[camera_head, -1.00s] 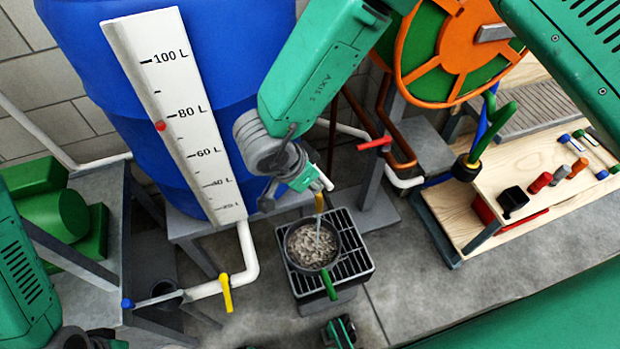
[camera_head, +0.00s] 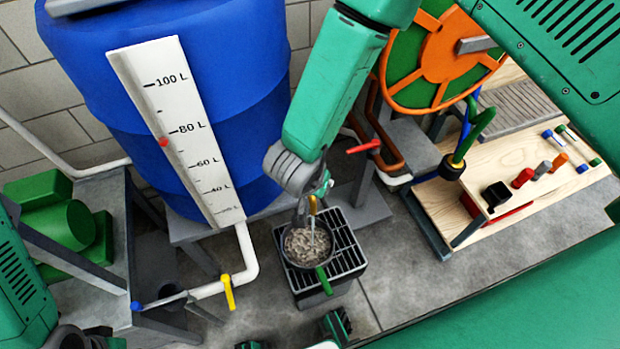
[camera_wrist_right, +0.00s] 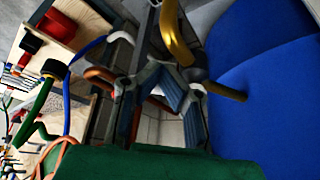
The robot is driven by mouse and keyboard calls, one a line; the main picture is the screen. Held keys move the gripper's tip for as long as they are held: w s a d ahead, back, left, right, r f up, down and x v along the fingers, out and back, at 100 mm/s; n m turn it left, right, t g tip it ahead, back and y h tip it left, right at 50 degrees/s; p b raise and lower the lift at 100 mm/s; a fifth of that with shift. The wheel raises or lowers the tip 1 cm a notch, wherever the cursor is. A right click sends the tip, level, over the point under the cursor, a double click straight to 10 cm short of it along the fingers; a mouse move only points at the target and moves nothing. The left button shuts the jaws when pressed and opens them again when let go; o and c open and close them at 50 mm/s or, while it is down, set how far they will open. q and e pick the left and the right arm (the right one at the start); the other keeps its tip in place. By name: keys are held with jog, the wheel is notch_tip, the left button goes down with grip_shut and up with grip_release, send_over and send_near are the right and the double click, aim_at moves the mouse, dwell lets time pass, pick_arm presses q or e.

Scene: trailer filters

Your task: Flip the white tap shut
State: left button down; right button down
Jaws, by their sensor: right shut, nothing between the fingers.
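My right gripper (camera_head: 314,193) is shut and empty. It is low over the dark pan (camera_head: 286,251), close beside the gold spout (camera_head: 312,204). A small white piece (camera_head: 330,183) shows at the gripper's right edge. It may be the white tap's handle; the rest is hidden, and I cannot tell whether I touch it. A thin pale stream (camera_head: 313,224) runs from the spout into the pan. In the right wrist view the gold pipe (camera_wrist_right: 174,38) is just beyond my fingers (camera_wrist_right: 160,85). My left gripper (camera_head: 100,338) is partly cut off at the bottom left.
The blue barrel (camera_head: 245,90) with a white litre scale (camera_head: 180,130) stands behind. A white pipe with a yellow lever (camera_head: 228,291) is at lower left.

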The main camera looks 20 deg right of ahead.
jog(key=d+n+y+p, duration=0.1)
jog(key=n, duration=0.1)
jog(key=w+d+n+t+p, duration=0.1)
jog(key=n, duration=0.1)
jog(key=shift+n+y, duration=0.4)
jog(key=n, duration=0.1)
jog(key=w+d+n+y, duration=0.1)
jog(key=n, duration=0.1)
jog(key=shift+w+d+y+p, duration=0.2)
jog(key=shift+w+y+p, duration=0.05)
jog(key=shift+y+p, duration=0.05)
jog(key=shift+w, duration=0.15)
jog(key=shift+d+f, duration=0.1)
